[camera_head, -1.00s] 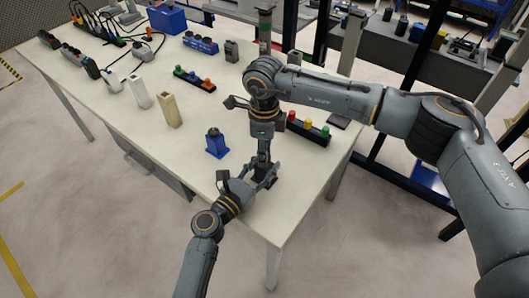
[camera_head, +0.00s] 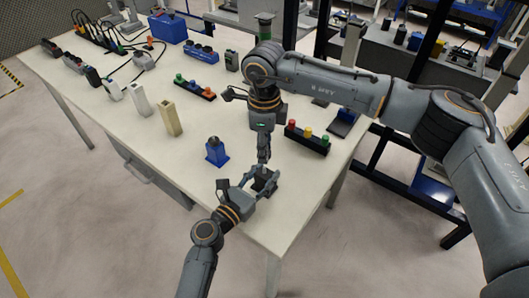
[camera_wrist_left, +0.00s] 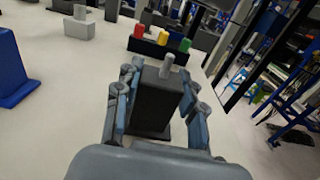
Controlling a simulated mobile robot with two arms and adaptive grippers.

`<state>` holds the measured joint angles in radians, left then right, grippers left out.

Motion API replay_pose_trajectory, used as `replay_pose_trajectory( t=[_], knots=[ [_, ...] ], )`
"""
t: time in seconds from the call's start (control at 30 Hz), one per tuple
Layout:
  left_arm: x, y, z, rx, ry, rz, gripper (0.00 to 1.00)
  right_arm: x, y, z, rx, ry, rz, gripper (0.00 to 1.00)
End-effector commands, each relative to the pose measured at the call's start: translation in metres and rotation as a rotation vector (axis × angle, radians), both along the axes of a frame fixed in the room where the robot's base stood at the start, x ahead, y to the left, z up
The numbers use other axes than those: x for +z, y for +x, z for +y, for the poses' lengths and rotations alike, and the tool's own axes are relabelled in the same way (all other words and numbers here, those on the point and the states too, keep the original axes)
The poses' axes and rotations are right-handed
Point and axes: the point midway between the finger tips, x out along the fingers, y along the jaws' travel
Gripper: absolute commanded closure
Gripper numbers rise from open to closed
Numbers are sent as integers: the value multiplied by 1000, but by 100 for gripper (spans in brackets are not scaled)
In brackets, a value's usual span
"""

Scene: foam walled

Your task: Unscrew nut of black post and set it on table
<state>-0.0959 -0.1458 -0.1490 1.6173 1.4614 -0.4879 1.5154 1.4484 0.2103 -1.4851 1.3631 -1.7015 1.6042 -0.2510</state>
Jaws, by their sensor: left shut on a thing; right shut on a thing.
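The black post (camera_wrist_left: 157,103) stands upright on the table (camera_head: 205,215), with a bare grey stud (camera_wrist_left: 166,66) on top. My left gripper (camera_head: 262,184) is shut around the post's sides; its fingers also show in the left wrist view (camera_wrist_left: 155,108). My right gripper (camera_head: 263,160) points down above the post and is shut, apparently on the nut, which is too small to make out. No nut shows on the stud in the left wrist view.
A blue post (camera_head: 217,152) stands left of the black post. A button strip with red, yellow and green caps (camera_head: 307,138) lies behind right. Beige (camera_head: 172,120) and white (camera_head: 139,101) posts stand farther left. The near table corner is clear.

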Motion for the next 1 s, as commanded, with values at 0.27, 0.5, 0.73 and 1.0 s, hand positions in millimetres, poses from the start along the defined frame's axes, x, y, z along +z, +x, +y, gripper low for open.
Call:
replay_pose_trajectory(
  t=[0.27,0.5,0.73,1.0],
  knots=[
    [0,0,0,0,0,0,34,-1,0,0,0,0,1,100],
    [0,0,0,0,0,0,34,-1,0,0,0,0,1,100],
    [-1,-11,8,1,1,2,34,-1,0,0,1,0,1,100],
    [-2,-57,41,0,2,3,34,-1,0,0,1,0,1,100]
  ],
)
